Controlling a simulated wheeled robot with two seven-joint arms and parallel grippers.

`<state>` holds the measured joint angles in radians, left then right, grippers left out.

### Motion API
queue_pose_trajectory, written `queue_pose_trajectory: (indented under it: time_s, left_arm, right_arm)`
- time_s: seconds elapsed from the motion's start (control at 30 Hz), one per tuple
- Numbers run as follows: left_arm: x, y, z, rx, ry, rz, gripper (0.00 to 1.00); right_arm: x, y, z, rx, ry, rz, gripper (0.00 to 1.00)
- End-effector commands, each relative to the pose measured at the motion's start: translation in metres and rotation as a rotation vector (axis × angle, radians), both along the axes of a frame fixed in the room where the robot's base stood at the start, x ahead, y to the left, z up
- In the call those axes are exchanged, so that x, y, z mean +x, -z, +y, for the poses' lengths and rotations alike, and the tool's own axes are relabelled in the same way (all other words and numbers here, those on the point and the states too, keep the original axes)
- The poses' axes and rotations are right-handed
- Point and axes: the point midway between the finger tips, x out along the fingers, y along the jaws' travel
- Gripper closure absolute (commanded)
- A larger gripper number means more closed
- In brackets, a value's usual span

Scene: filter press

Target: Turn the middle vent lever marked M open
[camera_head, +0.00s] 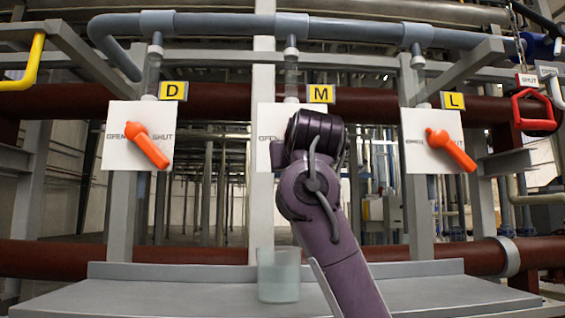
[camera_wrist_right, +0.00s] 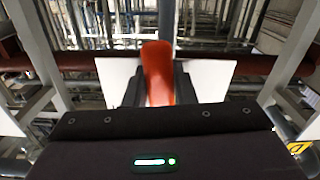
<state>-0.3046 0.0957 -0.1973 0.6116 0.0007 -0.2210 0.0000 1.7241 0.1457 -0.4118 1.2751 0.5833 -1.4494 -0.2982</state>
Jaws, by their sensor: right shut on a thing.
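The middle vent plate (camera_head: 268,115) stands below a yellow tag marked M (camera_head: 320,94), and OPEN is printed on its left side. My right arm covers most of this plate and its lever in the head view. In the right wrist view the orange M lever (camera_wrist_right: 157,68) stands roughly upright between the dark fingers of my right gripper (camera_wrist_right: 159,85), which is shut on it. The white plate (camera_wrist_right: 212,73) shows behind the fingers. The lever's angle against the printed marks is hidden in the head view. My left gripper is in neither view.
An orange lever under tag D (camera_head: 148,145) and another under tag L (camera_head: 451,150) both slant down to the right. A clear cup (camera_head: 278,276) stands on the grey ledge (camera_head: 180,296) below. A red handle (camera_head: 534,110) with a SHUT tag hangs at the right.

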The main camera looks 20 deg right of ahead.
Motion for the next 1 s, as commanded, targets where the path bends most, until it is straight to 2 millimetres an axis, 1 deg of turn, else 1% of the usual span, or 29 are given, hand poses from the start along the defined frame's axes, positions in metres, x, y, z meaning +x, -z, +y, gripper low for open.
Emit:
queue_pose_trajectory:
  time_s: [0.03,0.1,0.2,0.33,0.43,0.6,0.8,1.0]
  left_arm:
    - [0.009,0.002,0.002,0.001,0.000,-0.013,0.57]
    - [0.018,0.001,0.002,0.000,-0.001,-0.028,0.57]
    - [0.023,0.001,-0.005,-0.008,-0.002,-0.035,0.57]
    - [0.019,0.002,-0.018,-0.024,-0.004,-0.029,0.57]
    - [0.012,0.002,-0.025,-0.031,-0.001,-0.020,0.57]
    - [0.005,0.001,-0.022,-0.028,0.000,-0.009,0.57]
    - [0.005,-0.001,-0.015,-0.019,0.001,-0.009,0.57]
    - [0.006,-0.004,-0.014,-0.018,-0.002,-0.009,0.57]
  right_arm:
    - [0.000,0.001,0.002,0.035,-0.003,-0.014,1.00]
    - [0.001,0.000,0.004,0.096,-0.004,-0.033,1.00]
    - [0.003,-0.001,0.009,0.188,-0.004,-0.060,1.00]
    - [0.004,-0.003,0.016,0.305,-0.005,-0.093,1.00]
    - [0.006,-0.005,0.021,0.397,-0.004,-0.120,1.00]
    - [0.008,-0.009,0.029,0.545,-0.003,-0.163,1.00]
    - [0.010,-0.014,0.036,0.689,-0.004,-0.206,1.00]
    - [0.011,-0.017,0.040,0.791,-0.003,-0.234,1.00]
